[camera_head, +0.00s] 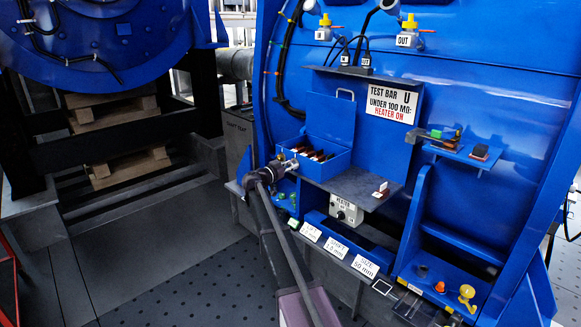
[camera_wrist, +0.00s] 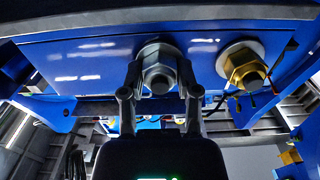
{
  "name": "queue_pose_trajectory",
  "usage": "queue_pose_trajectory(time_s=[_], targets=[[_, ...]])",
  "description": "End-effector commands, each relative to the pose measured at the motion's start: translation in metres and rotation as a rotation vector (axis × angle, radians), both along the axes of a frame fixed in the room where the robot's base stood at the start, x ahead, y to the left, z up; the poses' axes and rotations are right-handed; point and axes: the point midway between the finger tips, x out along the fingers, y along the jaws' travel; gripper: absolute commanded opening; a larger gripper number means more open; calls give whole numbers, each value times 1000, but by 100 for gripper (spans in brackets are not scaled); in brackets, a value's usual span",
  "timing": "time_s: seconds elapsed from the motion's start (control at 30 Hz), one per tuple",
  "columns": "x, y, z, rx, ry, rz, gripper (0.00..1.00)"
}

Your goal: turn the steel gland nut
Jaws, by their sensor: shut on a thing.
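The steel gland nut (camera_wrist: 158,68) is a grey hex nut with a dark centre, set on the blue panel in the wrist view. My gripper (camera_wrist: 159,84) has one finger on each side of it and is shut on it. A brass-coloured nut (camera_wrist: 243,68) sits to its right, apart from my fingers. In the head view my gripper (camera_head: 287,167) is at the left end of the blue bench, beside the open blue box. I cannot make out the steel nut there.
The open blue box (camera_head: 318,160) holds several dark and orange-tipped items. A grey shelf (camera_head: 350,184), a heater box (camera_head: 346,211) and white labels (camera_head: 336,247) are to the right. A lower blue tray (camera_head: 447,283) holds small fittings. Grey floor (camera_head: 150,260) lies open at left.

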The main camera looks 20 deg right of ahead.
Motion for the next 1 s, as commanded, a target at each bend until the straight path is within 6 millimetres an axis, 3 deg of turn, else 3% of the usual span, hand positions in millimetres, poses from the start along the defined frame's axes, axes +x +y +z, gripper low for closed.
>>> queue_pose_trajectory(time_s=[0.3, 0.33, 0.4, 0.43, 1.0], targets=[[1, -2, 1, -2, 0, 0, 0], [1, -2, 1, -2, 0, 0, 51], [1, -1, 1, -1, 1, 0, 72], [1, -1, 0, -1, 1, 0, 76], [-2, 6, 0, 0, 1, 1, 76]])
